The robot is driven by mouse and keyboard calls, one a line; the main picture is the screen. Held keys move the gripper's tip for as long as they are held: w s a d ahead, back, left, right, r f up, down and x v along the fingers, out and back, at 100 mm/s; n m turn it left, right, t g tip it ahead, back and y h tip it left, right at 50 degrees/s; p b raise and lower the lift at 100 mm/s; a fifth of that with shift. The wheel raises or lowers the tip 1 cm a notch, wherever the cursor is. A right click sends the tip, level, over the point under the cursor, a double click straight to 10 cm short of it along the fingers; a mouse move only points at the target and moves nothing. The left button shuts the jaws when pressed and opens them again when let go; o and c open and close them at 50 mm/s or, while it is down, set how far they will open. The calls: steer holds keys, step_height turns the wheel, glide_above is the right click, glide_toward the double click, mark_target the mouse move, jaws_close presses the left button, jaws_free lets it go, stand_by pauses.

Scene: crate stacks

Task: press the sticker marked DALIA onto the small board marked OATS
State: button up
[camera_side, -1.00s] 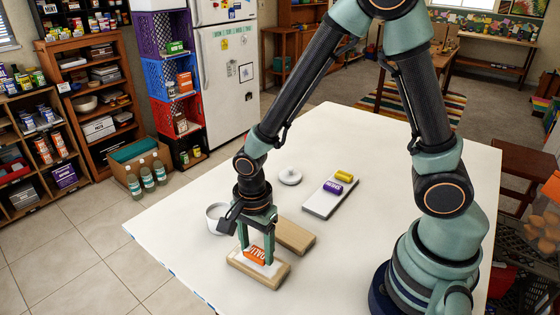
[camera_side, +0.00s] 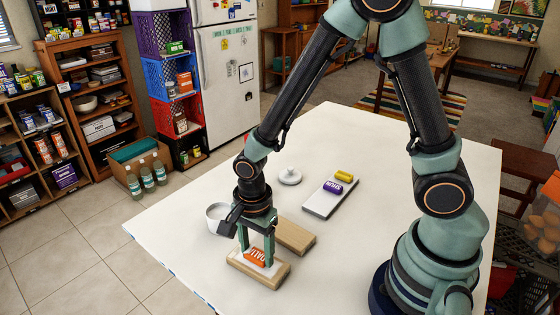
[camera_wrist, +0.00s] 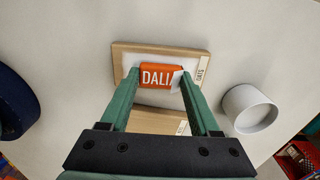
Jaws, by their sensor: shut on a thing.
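The orange sticker marked DALIA (camera_side: 255,258) is between the fingers of my gripper (camera_side: 256,260), which is shut on it. In the wrist view the sticker (camera_wrist: 157,77) lies over the pale face of the small wooden board marked OATS (camera_wrist: 201,68), and a white flap shows at its right end. In the side view this board (camera_side: 274,279) lies flat near the table's front edge, under my fingers. The sticker looks low at the board's face; I cannot tell whether it fully touches. My gripper (camera_wrist: 160,79) points down at the board.
A second wooden board (camera_side: 295,236) lies close behind the first. A white cup (camera_side: 214,218) stands to the left. A pale tray (camera_side: 318,207) with a purple sticker (camera_side: 333,187) and a yellow sticker (camera_side: 344,176) lies farther back, near a white round lid (camera_side: 289,177).

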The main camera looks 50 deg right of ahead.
steer(key=shift+f, duration=0.2)
steer(key=o, duration=1.4)
steer(key=shift+c, duration=0.2)
steer(key=shift+r, duration=3.05)
steer(key=s+d+r+n+t, duration=0.2)
steer(key=d+r+n+t, duration=0.3)
steer(key=d+r+n, duration=0.5)
step_height(320, 180, up, 7)
steer(key=n, duration=0.7)
steer(key=shift+d+f+t, duration=0.15)
steer(key=shift+d+t, duration=0.05)
steer(key=shift+t, duration=0.1)
